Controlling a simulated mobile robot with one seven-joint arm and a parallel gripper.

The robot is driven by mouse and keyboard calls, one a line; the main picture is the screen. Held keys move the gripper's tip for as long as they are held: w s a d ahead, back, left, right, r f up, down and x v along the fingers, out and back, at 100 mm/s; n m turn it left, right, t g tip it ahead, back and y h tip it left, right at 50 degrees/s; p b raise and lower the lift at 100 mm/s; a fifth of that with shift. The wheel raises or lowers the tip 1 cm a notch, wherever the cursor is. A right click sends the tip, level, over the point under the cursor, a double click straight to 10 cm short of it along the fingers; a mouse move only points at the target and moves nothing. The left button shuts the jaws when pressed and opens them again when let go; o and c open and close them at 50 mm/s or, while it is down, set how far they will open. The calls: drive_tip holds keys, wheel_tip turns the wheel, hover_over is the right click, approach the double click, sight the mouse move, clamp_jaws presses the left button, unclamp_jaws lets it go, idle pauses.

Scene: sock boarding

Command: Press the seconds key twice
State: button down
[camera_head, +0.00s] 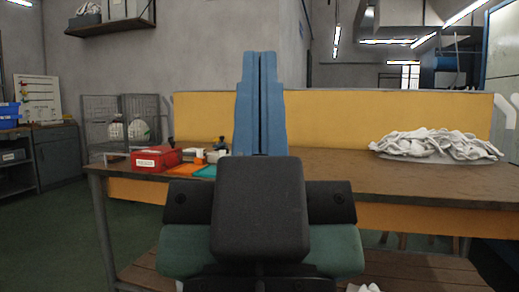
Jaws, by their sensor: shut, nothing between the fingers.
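My gripper (260,56) stands upright in the middle of the head view, its two blue fingers shut together with only a thin seam between them and nothing held. It rises in front of the yellow back panel and the workbench. No seconds key can be made out. The part of the bench behind my gripper and arm is hidden. A red box (150,163) with a white label sits on the bench to the left of my gripper. Whether it bears any keys cannot be told.
The brown workbench (420,180) has a yellow back panel (390,119). White socks (437,144) are piled at its right. An orange item (181,171), a teal item (206,172) and small pieces lie left of my gripper. Wire cages (100,116) stand beyond. The bench between gripper and pile looks clear.

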drive_tip(key=shift+r, duration=0.1)
wheel_tip(320, 180, up, 47)
drive_tip(key=p, duration=4.7)
drive_tip(key=shift+f, duration=0.2)
